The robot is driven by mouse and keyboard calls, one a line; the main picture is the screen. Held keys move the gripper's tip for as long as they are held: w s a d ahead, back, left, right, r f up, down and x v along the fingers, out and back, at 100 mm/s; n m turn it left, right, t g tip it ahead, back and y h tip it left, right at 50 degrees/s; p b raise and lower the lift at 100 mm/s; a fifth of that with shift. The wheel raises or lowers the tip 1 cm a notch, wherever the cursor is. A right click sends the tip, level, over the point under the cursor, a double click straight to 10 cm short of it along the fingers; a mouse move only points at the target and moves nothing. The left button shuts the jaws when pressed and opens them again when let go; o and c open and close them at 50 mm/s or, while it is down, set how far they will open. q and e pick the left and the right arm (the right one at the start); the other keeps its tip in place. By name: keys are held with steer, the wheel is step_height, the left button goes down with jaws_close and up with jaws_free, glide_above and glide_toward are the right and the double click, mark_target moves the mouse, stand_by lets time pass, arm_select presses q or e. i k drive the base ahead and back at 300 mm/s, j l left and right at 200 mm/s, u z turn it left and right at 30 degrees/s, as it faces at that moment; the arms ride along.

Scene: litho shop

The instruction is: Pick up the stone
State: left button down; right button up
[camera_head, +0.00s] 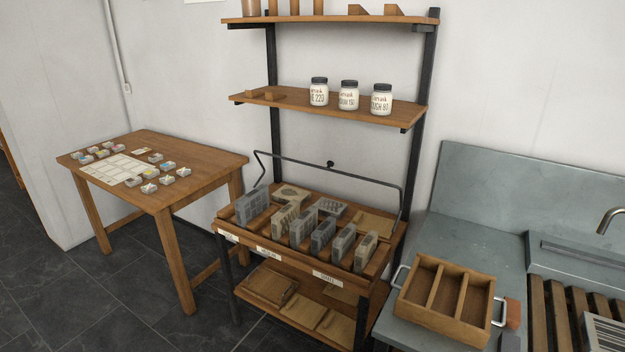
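Several grey stone slabs stand on edge in the slots of a wooden rack (285,250) in the middle of the view. A larger grey stone (253,206) stands at the rack's left end. A narrow paler stone (365,251) stands at its right end, with a darker stone (322,234) between them. Two flatter pale stones lie towards the back, one of them a stone (291,194) at the back left. I cannot tell which stone the task means. Neither of my grippers shows in this view.
A wooden table (214,164) with small stone blocks and a white sheet stands at left. A shelf (271,98) with three jars hangs above the rack. A divided wooden tray (420,312) with metal handles sits on the grey sink counter (462,240). Dark floor is clear at lower left.

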mark_target(344, 241)
steer(key=k+z, duration=0.2)
steer(key=z, duration=0.15)
steer(key=k+l+z, duration=0.1)
steer(key=z, duration=0.3)
steer(key=k+l+z, duration=0.2)
steer(key=z, duration=0.15)
steer(key=i+j+z, duration=0.15)
steer(key=j+z, duration=0.3)
steer(key=j, duration=0.45)
steer(key=j+z, duration=0.45)
steer(key=j, duration=5.65)
steer(key=k, duration=0.05)
